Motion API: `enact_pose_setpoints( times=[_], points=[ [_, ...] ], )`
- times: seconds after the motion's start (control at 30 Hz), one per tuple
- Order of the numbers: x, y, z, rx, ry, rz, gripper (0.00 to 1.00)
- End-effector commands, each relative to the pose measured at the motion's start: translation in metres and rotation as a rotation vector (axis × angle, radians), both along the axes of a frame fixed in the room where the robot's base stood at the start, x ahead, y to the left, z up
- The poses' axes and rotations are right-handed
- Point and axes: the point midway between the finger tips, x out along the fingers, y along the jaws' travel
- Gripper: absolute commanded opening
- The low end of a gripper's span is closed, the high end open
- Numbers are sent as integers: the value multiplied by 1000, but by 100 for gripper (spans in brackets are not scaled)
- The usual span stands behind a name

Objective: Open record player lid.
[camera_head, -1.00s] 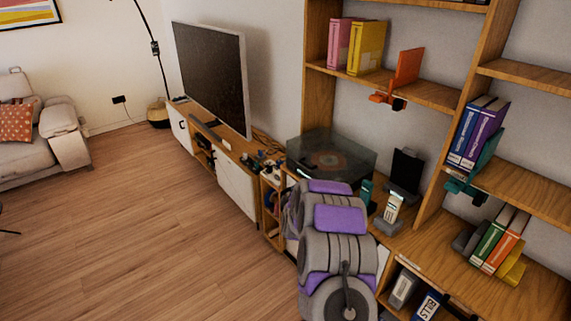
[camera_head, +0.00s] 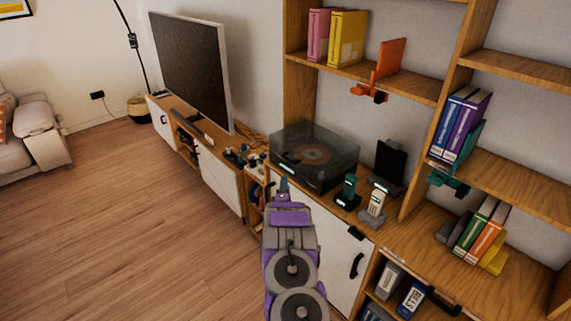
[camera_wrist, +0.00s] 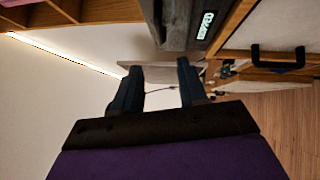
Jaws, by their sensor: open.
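The record player (camera_head: 300,178) is a dark box with a clear smoky lid (camera_head: 330,147) lying closed over an orange-centred disc. It sits on the wooden cabinet top beside the shelving. My gripper (camera_head: 283,184) is in front of the player's near-left side, close to its front edge; I cannot tell if it touches. In the wrist view my gripper (camera_wrist: 157,72) has two dark fingers spread apart with nothing between them. A grey body with a lit label, apparently the record player (camera_wrist: 178,22), is just beyond the fingertips at the top.
A cordless phone (camera_head: 375,205) and a teal handset (camera_head: 348,189) stand right of the player. A black tablet-like stand (camera_head: 388,165) is behind them. A television (camera_head: 190,68) stands left. Shelves with books (camera_head: 460,125) rise at right. The wooden floor (camera_head: 130,230) at left is clear.

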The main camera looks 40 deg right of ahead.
Motion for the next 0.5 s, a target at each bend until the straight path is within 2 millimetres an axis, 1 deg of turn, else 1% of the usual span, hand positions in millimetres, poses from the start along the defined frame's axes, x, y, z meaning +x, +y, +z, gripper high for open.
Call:
enact_pose_setpoints(
  times=[0.03, 0.1, 0.2, 0.5],
  points=[
    [6, -7, 0, -3, -4, -1, 42],
    [12, -13, 1, -1, -3, -2, 42],
    [23, -21, 4, -2, -5, -1, 42],
    [48, -41, 7, -1, -2, -1, 42]
  ],
)
